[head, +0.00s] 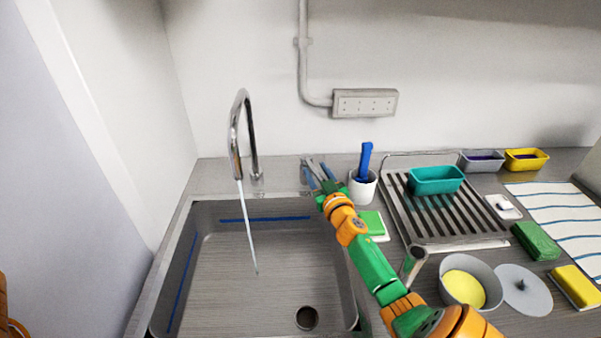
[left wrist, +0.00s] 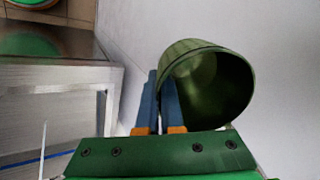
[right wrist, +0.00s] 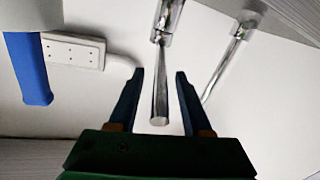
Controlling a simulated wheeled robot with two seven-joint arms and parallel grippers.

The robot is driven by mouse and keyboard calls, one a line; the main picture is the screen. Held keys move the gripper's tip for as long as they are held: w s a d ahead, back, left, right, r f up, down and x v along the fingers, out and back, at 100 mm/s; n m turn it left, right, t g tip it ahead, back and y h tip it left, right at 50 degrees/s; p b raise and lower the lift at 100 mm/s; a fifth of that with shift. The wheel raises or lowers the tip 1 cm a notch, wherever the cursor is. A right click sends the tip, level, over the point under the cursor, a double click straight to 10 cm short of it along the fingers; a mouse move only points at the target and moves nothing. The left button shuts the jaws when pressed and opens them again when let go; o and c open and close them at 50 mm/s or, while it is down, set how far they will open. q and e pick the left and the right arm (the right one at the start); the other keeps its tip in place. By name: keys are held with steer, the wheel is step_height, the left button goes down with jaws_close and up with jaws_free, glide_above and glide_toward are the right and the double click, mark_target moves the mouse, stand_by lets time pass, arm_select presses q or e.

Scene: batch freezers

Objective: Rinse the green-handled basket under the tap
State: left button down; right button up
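In the head view, the tap (head: 252,140) arches over the sink and a thin stream of water (head: 248,230) falls from it. My right gripper (head: 318,176) is behind the sink's right rear corner, right of the tap. In the right wrist view its fingers (right wrist: 158,95) are apart, with a chrome rod (right wrist: 162,85) visible between them; contact is unclear. In the left wrist view, my left gripper (left wrist: 160,100) has its fingers close together at the wall of a round green container (left wrist: 198,60), apparently the basket, tilted with its mouth open. No green handle shows clearly. The head view does not show it.
The steel sink (head: 215,290) is empty, with a drain at front right. Right of it are a white cup with a blue brush (head: 364,165), a draining rack (head: 440,215) bearing a teal tub (head: 436,180), a bowl (head: 470,265), and sponges. A wall stands close on the left.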

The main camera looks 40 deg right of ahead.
steer(key=v, duration=1.2)
steer(key=shift+a, duration=0.1)
